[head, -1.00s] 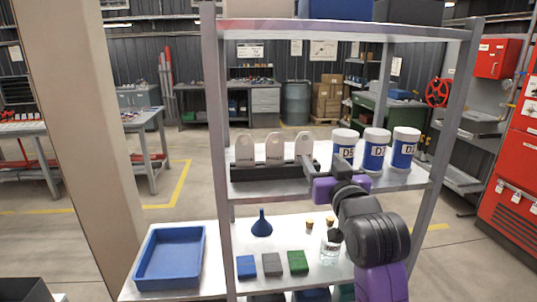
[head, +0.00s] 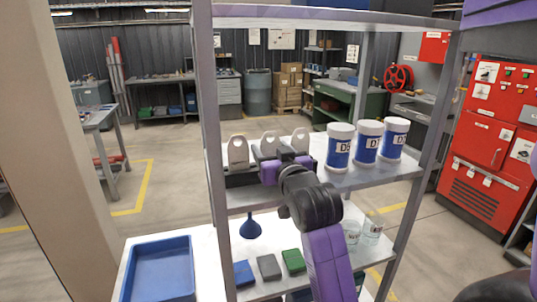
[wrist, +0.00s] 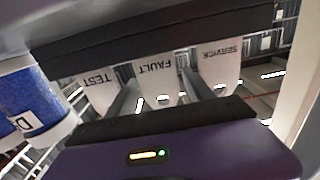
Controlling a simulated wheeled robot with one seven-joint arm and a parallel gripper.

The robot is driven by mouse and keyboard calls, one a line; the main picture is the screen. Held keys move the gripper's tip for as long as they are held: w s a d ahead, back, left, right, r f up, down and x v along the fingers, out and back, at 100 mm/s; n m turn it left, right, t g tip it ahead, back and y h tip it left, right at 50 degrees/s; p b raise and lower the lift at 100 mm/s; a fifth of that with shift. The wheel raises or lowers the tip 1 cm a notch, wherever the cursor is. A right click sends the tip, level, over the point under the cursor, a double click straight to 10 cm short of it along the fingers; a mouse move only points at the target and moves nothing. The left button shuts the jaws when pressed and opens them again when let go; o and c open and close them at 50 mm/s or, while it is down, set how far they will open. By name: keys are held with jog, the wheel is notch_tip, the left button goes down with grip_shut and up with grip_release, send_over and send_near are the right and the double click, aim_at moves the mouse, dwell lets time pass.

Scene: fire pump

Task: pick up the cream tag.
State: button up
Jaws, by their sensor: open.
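Three cream-coloured tags with holes stand upright in a black rack (head: 241,177) on the middle shelf: a left tag (head: 238,151), a middle tag (head: 269,147) and a right tag (head: 300,140). I cannot tell them apart by colour. In the wrist view, upside down, they read SERVICE (wrist: 221,62), FAULT (wrist: 156,78) and TEST (wrist: 97,84). My gripper (wrist: 163,92) is open, its two grey fingers on either side of the FAULT tag, with gaps showing. In the head view my gripper (head: 271,163) is in front of the rack and hides part of it.
White-and-blue jars (head: 339,147) stand right of the rack, close to my gripper. The shelf above and the left upright (head: 212,130) bound the space. Below are a blue funnel (head: 250,228), coloured blocks (head: 268,267) and glass vessels (head: 371,230). A blue tray (head: 160,270) is at lower left.

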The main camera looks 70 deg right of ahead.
aim_at(270, 148)
jog(key=shift+p+x, duration=0.35)
jog(key=shift+x, duration=1.55)
jog(key=c, duration=1.1)
